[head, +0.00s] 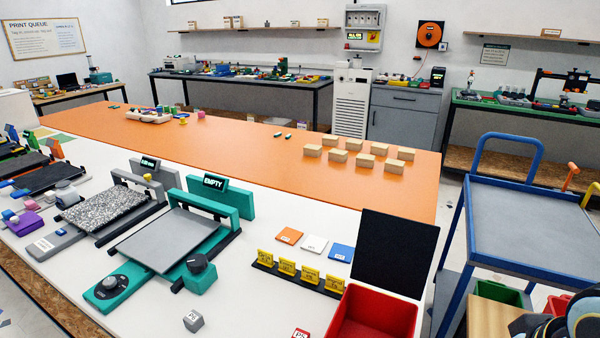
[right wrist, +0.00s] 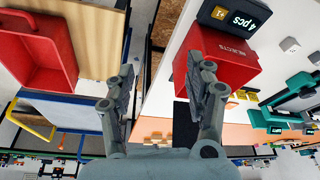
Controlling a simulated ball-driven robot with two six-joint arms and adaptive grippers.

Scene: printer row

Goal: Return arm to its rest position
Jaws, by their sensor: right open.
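My right gripper (right wrist: 162,75) shows in the right wrist view. Its two grey fingers stand well apart with nothing between them. No gripper shows in the head view. My left gripper is in neither view.
A red rejects bin (right wrist: 222,68) with a black "4 pcs" tag (right wrist: 236,14) is close right of the gripper. A red crate (right wrist: 38,55) lies left. The head view shows a blue cart (head: 530,215), teal printer (head: 172,240) and orange mat (head: 250,148).

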